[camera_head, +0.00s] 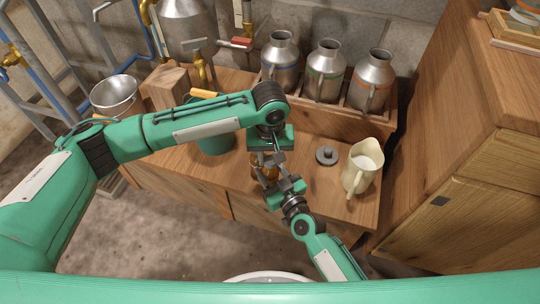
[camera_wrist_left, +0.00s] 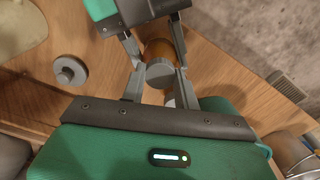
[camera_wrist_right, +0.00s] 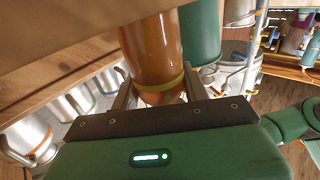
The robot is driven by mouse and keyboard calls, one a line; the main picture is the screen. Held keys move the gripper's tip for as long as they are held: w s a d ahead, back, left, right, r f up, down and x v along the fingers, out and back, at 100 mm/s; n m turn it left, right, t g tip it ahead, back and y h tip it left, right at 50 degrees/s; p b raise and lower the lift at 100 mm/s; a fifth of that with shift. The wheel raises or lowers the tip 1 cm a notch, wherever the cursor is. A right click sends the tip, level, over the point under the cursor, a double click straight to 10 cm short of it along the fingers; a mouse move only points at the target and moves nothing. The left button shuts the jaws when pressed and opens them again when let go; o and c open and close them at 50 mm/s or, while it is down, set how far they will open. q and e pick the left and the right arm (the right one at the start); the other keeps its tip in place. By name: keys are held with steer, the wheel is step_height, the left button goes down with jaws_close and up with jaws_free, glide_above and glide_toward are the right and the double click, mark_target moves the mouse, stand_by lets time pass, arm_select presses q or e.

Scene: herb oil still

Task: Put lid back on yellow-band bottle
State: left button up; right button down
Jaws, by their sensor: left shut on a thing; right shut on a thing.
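The amber yellow-band bottle (camera_wrist_right: 155,50) is between the fingers of my right gripper (camera_wrist_right: 150,95); its yellow band (camera_wrist_right: 162,84) shows near them. In the head view the bottle (camera_head: 263,174) is mostly hidden by my grippers. My right gripper is shut on it. My left gripper (camera_wrist_left: 158,82) is above the bottle, shut on a round grey lid (camera_wrist_left: 160,74). The lid lines up over the bottle (camera_wrist_left: 158,50) in the left wrist view. I cannot tell whether lid and bottle touch.
Another grey knobbed lid (camera_head: 327,155) lies on the wooden bench, beside a cream jug (camera_head: 361,170). Several metal cans (camera_head: 325,72) stand in a rack behind. A green pot (camera_head: 215,140) is left of my grippers. A tall wooden cabinet (camera_head: 460,130) bounds the right.

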arm_select(q)
steer(key=m, duration=0.8)
steer(key=shift+m, duration=0.4)
steer(key=m, duration=0.4)
steer(key=shift+m, duration=0.3)
steer(key=m, duration=0.3)
steer(key=shift+m, duration=0.4)
steer(key=o, duration=1.1)
steer(key=shift+r, duration=0.1)
